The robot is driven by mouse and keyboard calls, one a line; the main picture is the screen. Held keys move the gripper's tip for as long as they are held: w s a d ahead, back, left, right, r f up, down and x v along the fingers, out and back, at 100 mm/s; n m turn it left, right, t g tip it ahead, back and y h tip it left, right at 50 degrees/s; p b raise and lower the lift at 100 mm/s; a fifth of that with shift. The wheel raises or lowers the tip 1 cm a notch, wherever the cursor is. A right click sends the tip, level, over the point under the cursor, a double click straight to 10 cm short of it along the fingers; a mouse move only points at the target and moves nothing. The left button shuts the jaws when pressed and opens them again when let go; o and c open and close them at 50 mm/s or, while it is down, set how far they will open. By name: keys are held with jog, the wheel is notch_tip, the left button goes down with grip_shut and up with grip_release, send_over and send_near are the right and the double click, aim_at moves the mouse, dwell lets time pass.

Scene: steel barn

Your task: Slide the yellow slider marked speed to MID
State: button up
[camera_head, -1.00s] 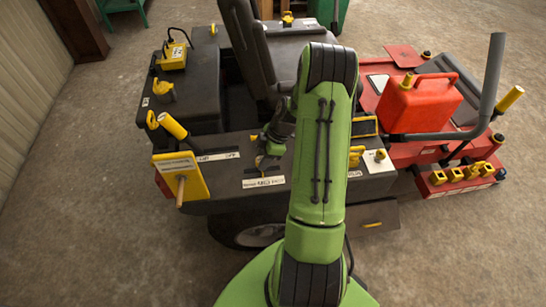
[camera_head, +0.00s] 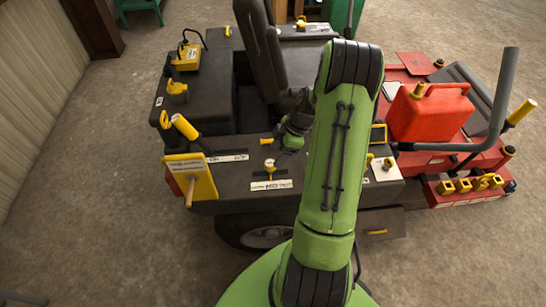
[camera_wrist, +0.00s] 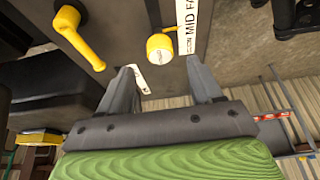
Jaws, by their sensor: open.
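The yellow slider knob (camera_head: 269,164) stands on the dark panel (camera_head: 236,172) of the machine, just behind the white SLOW MID FAST label (camera_head: 271,185). It appears about level with the word MID. In the wrist view the round yellow knob (camera_wrist: 160,47) is beside the label (camera_wrist: 187,25), near MID, ahead of my fingertips. My gripper (camera_wrist: 160,68) is open, with nothing between its fingers, and seems apart from the knob. In the head view my gripper (camera_head: 283,138) is behind and right of the knob, its tips partly unclear.
A yellow lever (camera_wrist: 80,36) is left of the knob in the wrist view. A yellow-handled lever (camera_head: 186,128) and a yellow sign board (camera_head: 192,178) stand left. The seat (camera_head: 262,55) is behind. A red jerrycan (camera_head: 429,112) stands right.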

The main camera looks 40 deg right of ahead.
jog(key=p+v, duration=0.2)
jog(key=v, duration=0.8)
jog(key=shift+r, duration=0.1)
